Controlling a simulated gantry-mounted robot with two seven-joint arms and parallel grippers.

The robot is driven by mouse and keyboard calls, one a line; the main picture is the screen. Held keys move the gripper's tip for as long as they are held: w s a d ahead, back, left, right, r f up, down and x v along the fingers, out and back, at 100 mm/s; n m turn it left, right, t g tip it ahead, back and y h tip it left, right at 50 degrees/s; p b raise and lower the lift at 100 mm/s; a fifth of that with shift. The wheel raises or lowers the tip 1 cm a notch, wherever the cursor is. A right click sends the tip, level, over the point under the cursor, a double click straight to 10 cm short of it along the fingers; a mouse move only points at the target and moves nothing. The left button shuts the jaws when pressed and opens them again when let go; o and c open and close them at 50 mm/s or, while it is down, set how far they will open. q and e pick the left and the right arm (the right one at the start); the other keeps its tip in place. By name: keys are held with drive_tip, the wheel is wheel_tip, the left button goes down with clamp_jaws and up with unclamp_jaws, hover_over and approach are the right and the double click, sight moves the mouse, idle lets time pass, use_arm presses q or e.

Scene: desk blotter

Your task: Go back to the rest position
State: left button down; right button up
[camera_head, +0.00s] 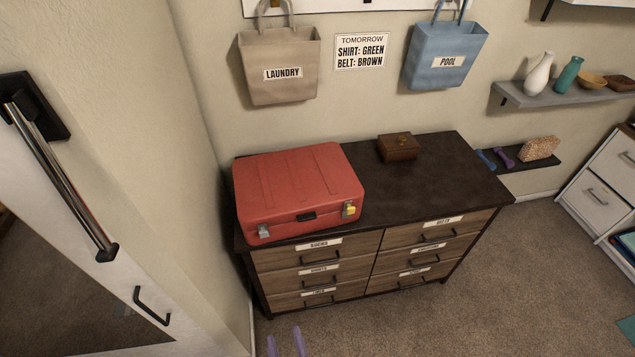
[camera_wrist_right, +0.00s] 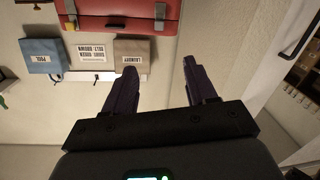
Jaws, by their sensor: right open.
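My right gripper (camera_head: 286,340) shows at the bottom edge of the head view as two purple fingertips, in front of the dresser and apart from it. In the right wrist view the same gripper (camera_wrist_right: 159,66) is open, its two fingers spread with nothing between them. My left gripper is in neither view. No task object is named. A closed red suitcase (camera_head: 300,188) lies on the left of the dark dresser top (camera_head: 440,180). It also shows at the top of the right wrist view (camera_wrist_right: 118,14).
A small wooden box (camera_head: 398,149) stands at the dresser's back. The labelled drawers look closed. A laundry bag (camera_head: 280,70) and a pool bag (camera_head: 445,52) hang on the wall. A door with a long handle (camera_head: 62,180) is at left. Carpet (camera_head: 420,325) in front is clear.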

drive_tip(key=w+d+r+m+g+h+p, duration=0.1)
drive_tip(key=d+r+m+g+h+p, duration=0.25)
drive_tip(key=d+r+p, duration=1.45)
use_arm(q)
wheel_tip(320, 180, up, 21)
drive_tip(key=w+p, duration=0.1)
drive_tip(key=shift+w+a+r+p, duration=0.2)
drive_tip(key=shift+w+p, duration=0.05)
drive_tip(key=shift+p, duration=0.1)
use_arm(e)
drive_tip(key=s+d+r+g+h, duration=0.1)
drive_tip(key=s+d+r+g, duration=0.3)
drive_tip(key=s+d+g, duration=0.6)
drive_tip(key=shift+s+d+m, duration=0.35)
drive_tip(key=shift+s+d, duration=0.05)
drive_tip(key=shift+s, duration=0.6)
drive_tip(key=shift+r, duration=0.1)
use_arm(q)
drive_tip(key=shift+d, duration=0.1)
